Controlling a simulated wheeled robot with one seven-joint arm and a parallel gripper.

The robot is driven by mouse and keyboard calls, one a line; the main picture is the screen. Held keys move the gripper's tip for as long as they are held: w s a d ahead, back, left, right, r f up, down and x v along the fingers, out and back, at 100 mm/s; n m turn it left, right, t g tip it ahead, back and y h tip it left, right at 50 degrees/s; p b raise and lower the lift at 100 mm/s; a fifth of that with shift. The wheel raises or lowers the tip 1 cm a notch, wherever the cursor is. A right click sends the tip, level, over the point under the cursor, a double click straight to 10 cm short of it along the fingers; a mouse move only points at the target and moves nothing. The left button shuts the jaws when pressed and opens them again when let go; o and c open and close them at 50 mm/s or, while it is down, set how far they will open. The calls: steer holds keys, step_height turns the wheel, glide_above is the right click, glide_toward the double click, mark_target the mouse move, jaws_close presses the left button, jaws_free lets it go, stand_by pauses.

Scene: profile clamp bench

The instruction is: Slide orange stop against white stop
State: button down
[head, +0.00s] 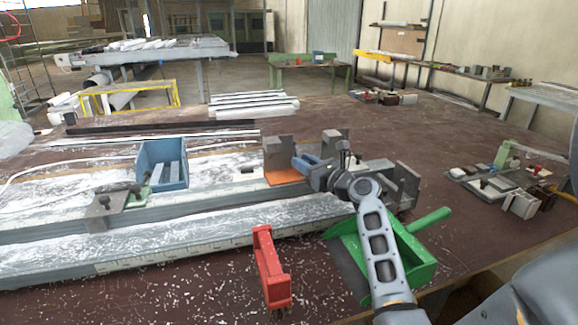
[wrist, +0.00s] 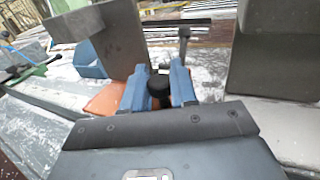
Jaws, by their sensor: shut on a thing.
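The orange stop (head: 285,176) is a grey upright block on an orange base, on the rail left of my gripper. Its orange base (wrist: 106,100) also shows at left in the wrist view. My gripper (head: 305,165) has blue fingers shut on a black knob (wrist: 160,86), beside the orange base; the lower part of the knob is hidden. At right in the wrist view stands a second grey block with a pale base, likely the white stop (wrist: 268,65). A clear gap lies between the two blocks. In the head view, my arm partly hides this area.
A blue bin (head: 163,165) and a clamp with a green handle (head: 138,195) are at left on the rail. A red bracket (head: 270,265) and a green dustpan (head: 420,262) lie in front. Another grey block (head: 406,180) stands right of my wrist.

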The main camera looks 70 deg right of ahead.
steer(key=s+d, duration=0.1)
steer(key=s+d+r, duration=0.1)
steer(key=s+d, duration=0.1)
steer(key=c, duration=1.1)
jaws_free()
steer(key=shift+s, duration=0.1)
steer(key=shift+o, duration=0.5)
steer(key=shift+a+f, duration=0.1)
steer(key=shift+f, duration=0.15)
steer(key=shift+f, duration=0.2)
steer(key=shift+a, duration=0.1)
